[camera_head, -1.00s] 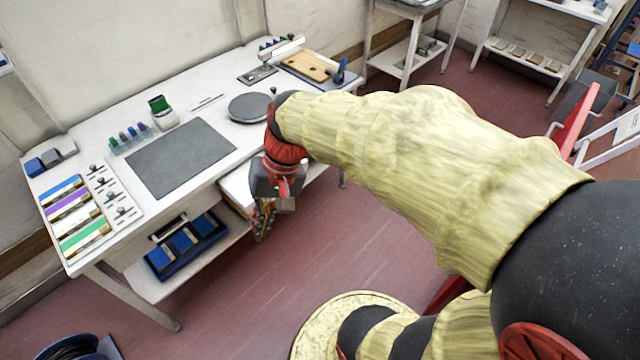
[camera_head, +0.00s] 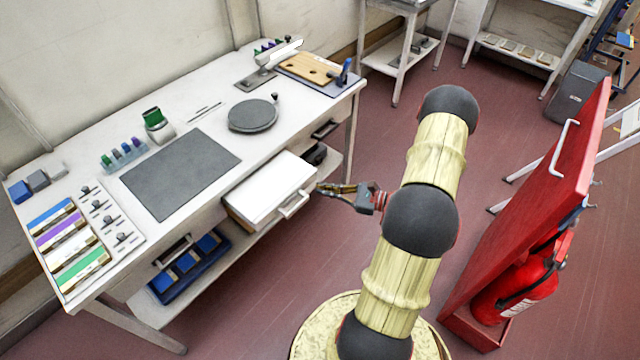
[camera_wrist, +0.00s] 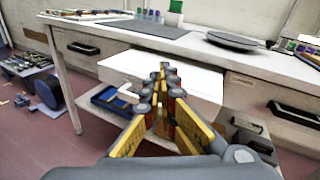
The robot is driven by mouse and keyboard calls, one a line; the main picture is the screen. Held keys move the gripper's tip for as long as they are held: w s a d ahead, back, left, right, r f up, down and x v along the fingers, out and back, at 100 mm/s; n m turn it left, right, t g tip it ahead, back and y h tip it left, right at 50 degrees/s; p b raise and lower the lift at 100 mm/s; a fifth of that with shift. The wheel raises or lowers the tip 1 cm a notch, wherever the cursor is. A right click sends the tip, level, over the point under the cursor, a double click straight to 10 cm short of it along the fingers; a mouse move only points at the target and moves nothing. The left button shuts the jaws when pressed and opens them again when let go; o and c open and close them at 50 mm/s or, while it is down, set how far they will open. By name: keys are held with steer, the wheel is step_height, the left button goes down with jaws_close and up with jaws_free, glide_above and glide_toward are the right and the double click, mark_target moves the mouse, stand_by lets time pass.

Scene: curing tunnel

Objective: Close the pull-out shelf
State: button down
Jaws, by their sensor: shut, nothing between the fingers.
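The pull-out shelf (camera_head: 268,188) is a white board with a light handle (camera_head: 294,204) on its front. It sticks out from under the front edge of the workbench, below the grey mat. It also shows in the wrist view (camera_wrist: 190,76), straight ahead, with its handle (camera_wrist: 128,88) left of my fingers. My gripper (camera_head: 322,188) is just right of the shelf's front, pointing at it. In the wrist view my gripper's fingers (camera_wrist: 163,72) are together with nothing between them and hide part of the shelf. I cannot tell whether the fingertips touch the shelf.
The workbench (camera_head: 215,125) holds a grey mat (camera_head: 180,172) and a round plate (camera_head: 253,115). A closed drawer handle (camera_head: 325,129) is right of the shelf. A blue tray (camera_head: 190,265) sits on the lower shelf. An open red cabinet door (camera_head: 540,190) and extinguisher (camera_head: 515,290) stand right.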

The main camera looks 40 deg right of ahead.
mark_target(313, 178)
steer(key=s+d+f+m+t+h, duration=0.3)
steer(key=s+d+f+m+h, duration=0.25)
steer(key=d+f, duration=0.3)
steer(key=shift+m+h, duration=0.55)
steer(key=w+b, duration=0.1)
steer(key=w, duration=0.3)
steer(key=w+a+b, duration=0.1)
steer(key=w, duration=0.4)
steer(key=w+a+b, duration=0.1)
steer(key=w, duration=0.3)
steer(key=shift+w+f, duration=0.3)
steer(key=shift+w, duration=0.1)
steer(key=shift+w, duration=0.15)
steer(key=w+b, duration=0.1)
steer(key=w, duration=0.4)
steer(key=w+a+b, duration=0.1)
steer(key=w, duration=0.5)
steer(key=w+b, duration=0.1)
steer(key=w, duration=0.5)
steer(key=shift+a, duration=0.2)
steer(key=shift+w+r, duration=0.1)
steer(key=shift+w, duration=0.15)
